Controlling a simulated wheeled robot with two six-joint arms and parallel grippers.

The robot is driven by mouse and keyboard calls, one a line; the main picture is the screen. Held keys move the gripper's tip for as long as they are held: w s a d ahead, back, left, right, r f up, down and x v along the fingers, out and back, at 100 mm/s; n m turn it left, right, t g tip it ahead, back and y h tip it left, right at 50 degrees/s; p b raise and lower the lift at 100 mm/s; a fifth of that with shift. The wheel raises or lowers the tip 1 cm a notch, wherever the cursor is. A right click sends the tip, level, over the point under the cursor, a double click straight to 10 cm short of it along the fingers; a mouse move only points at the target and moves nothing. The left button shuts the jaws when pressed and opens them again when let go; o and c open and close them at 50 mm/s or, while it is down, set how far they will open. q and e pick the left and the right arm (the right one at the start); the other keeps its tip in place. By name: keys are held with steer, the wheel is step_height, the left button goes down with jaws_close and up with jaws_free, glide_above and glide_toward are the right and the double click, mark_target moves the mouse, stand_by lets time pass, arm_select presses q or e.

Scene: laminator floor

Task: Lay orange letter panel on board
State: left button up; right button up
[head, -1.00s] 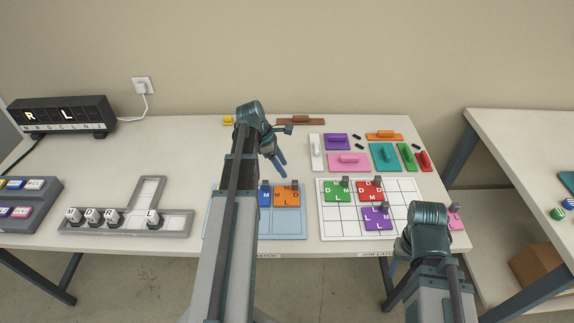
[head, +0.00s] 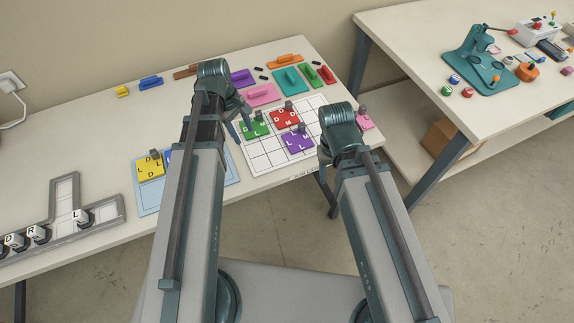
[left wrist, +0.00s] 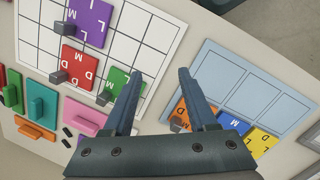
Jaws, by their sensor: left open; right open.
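The orange letter panel (left wrist: 181,108) lies on the light blue tray (left wrist: 245,80) beside a blue panel (left wrist: 229,121) and a yellow panel (left wrist: 262,143). In the left wrist view a finger covers part of it; in the head view my left arm hides it. The white gridded board (head: 258,160) holds a green panel (head: 254,129), a red panel (head: 285,119) and a purple panel (head: 298,142). My left gripper (left wrist: 160,75) is open and empty, above the gap between board and tray. My right gripper (head: 322,157) is open near the board's right end, its fingers mostly hidden.
A pink panel (head: 364,121) lies right of the board. Several handled blocks, among them a teal one (head: 287,79), stand behind the board. A second table (head: 420,60) stands at right, across a gap.

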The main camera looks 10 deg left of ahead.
arm_select(q)
steer(key=s+d+m+y, duration=0.3)
steer(key=s+d+m, duration=0.8)
steer(key=d+m, duration=0.5)
steer(key=shift+s, duration=0.15)
steer(key=shift+o, duration=0.3)
steer(key=shift+f, duration=0.1)
